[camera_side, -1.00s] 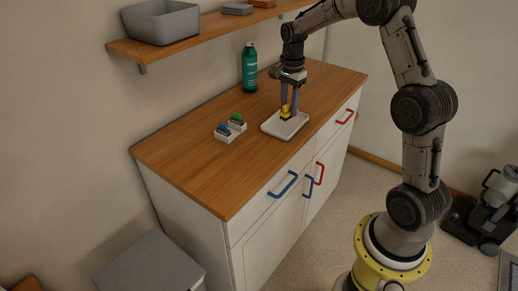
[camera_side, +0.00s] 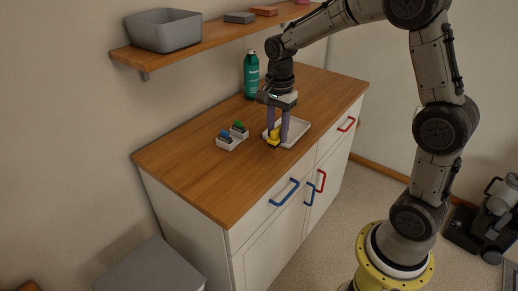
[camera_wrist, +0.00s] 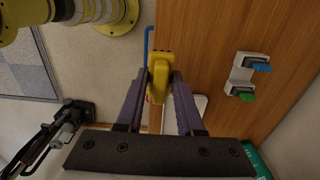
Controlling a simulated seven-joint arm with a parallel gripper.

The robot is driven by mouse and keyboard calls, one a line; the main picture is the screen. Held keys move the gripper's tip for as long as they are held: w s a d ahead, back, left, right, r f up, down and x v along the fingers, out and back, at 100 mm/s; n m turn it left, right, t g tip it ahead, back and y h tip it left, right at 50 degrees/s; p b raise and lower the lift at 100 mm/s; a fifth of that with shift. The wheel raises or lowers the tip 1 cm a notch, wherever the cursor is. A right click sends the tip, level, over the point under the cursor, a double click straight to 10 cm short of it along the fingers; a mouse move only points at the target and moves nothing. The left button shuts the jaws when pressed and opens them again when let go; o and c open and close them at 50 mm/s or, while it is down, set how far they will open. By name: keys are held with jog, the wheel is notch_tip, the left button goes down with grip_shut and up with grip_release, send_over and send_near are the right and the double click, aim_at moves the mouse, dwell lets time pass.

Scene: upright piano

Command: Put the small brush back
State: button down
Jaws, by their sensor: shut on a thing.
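My gripper (camera_side: 278,139) is shut on a small yellow brush (camera_side: 272,136), just above the left edge of the white tray (camera_side: 300,131). The wrist view shows the brush (camera_wrist: 160,65) between my two purple fingers; its bristles are hidden there. A white holder (camera_side: 229,143) stands on the wooden top, left of my gripper. A blue-topped item (camera_side: 225,133) and a green-topped item (camera_side: 239,125) sit in it. The wrist view shows the holder (camera_wrist: 238,77) to the right of the brush, apart from it.
A green bottle (camera_side: 251,76) stands at the back of the wooden cabinet top (camera_side: 190,170). A shelf (camera_side: 190,47) with a grey bin (camera_side: 164,31) hangs above. The top is clear left of the holder. Blue and red handles (camera_side: 284,190) are on the cabinet front.

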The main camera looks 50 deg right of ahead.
jog(key=w+f, duration=0.3)
jog(key=w+d+f, duration=0.1)
jog(key=w+f, duration=0.3)
jog(key=shift+w+d, duration=0.1)
jog(key=shift+d, duration=0.1)
jog(key=shift+f, duration=1.5)
jog(key=shift+f, duration=0.15)
jog(key=c, duration=0.5)
grip_release()
jog(key=shift+c, duration=0.2)
